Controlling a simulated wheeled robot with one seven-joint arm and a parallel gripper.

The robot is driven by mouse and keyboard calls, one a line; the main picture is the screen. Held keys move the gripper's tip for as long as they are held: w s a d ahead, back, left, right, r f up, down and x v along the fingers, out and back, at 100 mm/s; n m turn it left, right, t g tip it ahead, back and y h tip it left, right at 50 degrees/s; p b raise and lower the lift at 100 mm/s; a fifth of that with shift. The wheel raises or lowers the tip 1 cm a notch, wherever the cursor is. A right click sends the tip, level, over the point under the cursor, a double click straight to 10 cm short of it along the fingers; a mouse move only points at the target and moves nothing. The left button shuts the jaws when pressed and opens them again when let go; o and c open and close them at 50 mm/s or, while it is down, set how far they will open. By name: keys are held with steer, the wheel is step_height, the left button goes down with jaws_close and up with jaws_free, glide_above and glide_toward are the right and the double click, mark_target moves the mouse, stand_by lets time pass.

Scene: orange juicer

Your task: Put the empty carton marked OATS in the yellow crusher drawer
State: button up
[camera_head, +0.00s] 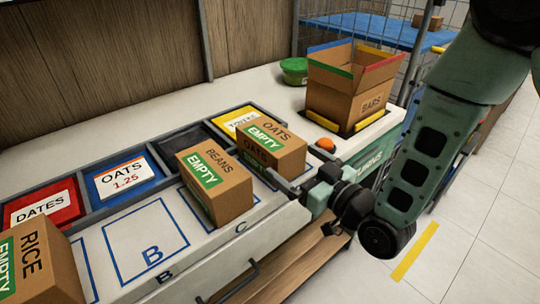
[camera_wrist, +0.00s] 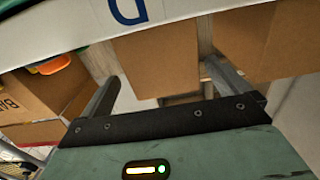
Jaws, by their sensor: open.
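The OATS carton (camera_head: 284,155) is a closed brown box with a green EMPTY label. It stands upright on the counter's marked front strip, right of the BEANS carton. My gripper (camera_head: 290,184) is open at its front right side, low, near the counter edge. In the wrist view, a plain brown carton face (camera_wrist: 155,55), seemingly the OATS carton, shows beyond and between the spread fingers of my gripper (camera_wrist: 162,72). I cannot tell whether either finger touches it. I cannot make out a yellow crusher drawer in either view.
The BEANS carton (camera_head: 214,187) stands close left; a RICE carton (camera_head: 42,262) is at the lower left. Colored bins, including a yellow one (camera_head: 232,118), line the back. An open BARS box (camera_head: 352,92) and an orange button (camera_head: 325,144) are right. A drawer handle (camera_head: 240,284) sticks out below.

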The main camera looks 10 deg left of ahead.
mark_target(280, 164)
steer(key=p+x, duration=0.1)
steer(key=x, duration=0.3)
steer(key=shift+s+a+r+p, duration=0.1)
steer(key=shift+a+r+p, duration=0.05)
steer(key=shift+p, duration=0.2)
steer(key=shift+w+a, duration=0.45)
steer(key=c, duration=1)
steer(key=shift+c, duration=0.5)
